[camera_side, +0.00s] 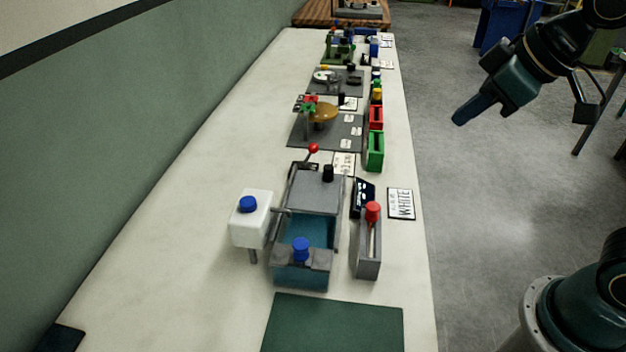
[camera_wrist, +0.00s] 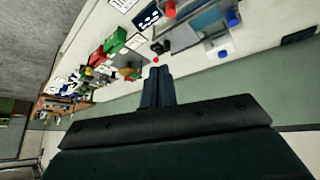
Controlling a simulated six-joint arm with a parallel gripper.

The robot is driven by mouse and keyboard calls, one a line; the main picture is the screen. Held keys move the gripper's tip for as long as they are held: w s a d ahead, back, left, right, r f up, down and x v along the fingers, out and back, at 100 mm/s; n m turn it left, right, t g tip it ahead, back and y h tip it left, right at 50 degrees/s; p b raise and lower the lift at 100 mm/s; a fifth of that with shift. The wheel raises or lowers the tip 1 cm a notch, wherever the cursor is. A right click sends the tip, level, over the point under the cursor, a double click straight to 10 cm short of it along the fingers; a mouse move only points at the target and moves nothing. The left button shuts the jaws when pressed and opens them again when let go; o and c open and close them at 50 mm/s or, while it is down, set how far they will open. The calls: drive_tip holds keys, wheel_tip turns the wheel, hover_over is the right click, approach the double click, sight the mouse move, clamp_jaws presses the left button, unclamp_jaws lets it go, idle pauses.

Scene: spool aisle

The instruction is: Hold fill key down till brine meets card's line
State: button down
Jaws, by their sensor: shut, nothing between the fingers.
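A grey tank (camera_side: 305,230) with blue-teal walls or liquid inside stands on the bench in the side view; I cannot make out a brine level. A blue knob (camera_side: 301,247) is at its near end and a black knob (camera_side: 328,173) at its far end. A card reading WHITE (camera_side: 401,203) lies to its right; a dark panel with pale marks (camera_side: 362,197) is between. I cannot tell which part is the fill key. My gripper (camera_side: 462,119) is shut and empty, raised right of the bench, apart from everything. Its closed fingers (camera_wrist: 155,75) show in the wrist view.
A white container with a blue cap (camera_side: 250,222) stands left of the tank. A grey holder with a red knob (camera_side: 369,257) stands right. A red-ball lever (camera_side: 313,148) and several devices continue farther along.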

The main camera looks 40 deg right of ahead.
drive_tip(key=w+a+n, duration=0.3)
drive_tip(key=w+a, duration=0.3)
drive_tip(key=w, duration=0.2)
drive_tip(key=n+t+y, duration=0.2)
drive_tip(key=n+y, duration=0.1)
drive_tip(key=n, duration=0.5)
hover_over(253, 203)
wheel_tip(253, 203, down, 8)
drive_tip(key=shift+r, duration=0.2)
drive_tip(key=shift+f, duration=0.15)
drive_tip(key=shift+f, duration=4.25)
